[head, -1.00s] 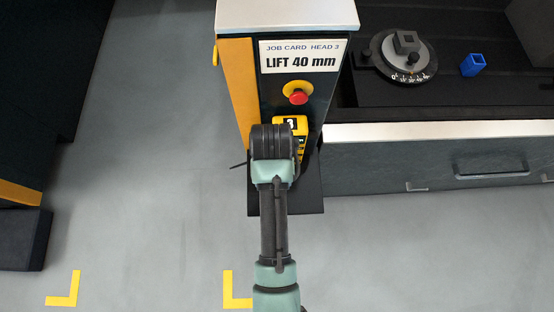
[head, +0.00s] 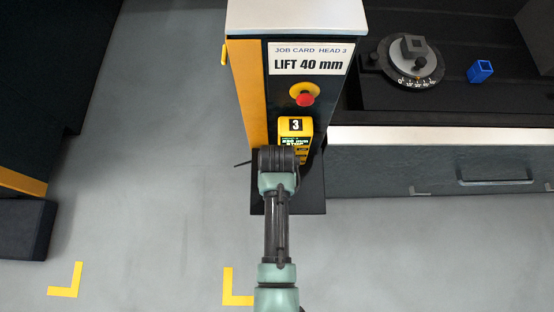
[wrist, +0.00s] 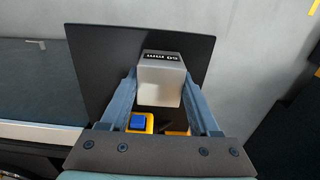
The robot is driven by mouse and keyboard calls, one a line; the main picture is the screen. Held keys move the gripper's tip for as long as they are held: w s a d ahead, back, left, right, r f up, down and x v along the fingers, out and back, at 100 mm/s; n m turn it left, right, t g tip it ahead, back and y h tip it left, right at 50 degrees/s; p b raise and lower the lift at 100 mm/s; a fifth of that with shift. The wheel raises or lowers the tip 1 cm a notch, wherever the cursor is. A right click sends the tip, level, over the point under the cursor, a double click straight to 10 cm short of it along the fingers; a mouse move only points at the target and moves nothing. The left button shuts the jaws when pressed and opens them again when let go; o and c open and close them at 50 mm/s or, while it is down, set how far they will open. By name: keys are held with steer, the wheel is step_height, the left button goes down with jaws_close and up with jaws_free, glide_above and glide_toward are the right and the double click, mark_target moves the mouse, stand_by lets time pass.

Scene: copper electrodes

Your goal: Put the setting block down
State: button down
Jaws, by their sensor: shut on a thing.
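The setting block (wrist: 160,82) is a pale grey block with a dark top edge marked in mm; the marking is upside down and its first digit is unclear. My gripper (wrist: 162,100) is shut on it, a finger on each side, in the wrist view. A black plate (wrist: 95,60) lies beyond the block; I cannot tell whether the block touches it. In the head view my arm's end covers the block and fingers, in front of the black plate (head: 314,190) at the foot of the column.
The column carries a "LIFT 40 mm" job card (head: 309,59), a red button (head: 305,99) and a yellow unit numbered 3 (head: 295,128). A blue button (wrist: 138,122) on yellow shows near my fingers. At right are a round dial (head: 412,65) and blue block (head: 480,71).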

steer(key=shift+w, duration=0.1)
steer(key=shift+c, duration=0.6)
jaws_free()
steer(key=shift+f, duration=0.1)
step_height(320, 180, up, 12)
steer(key=shift+b, duration=0.35)
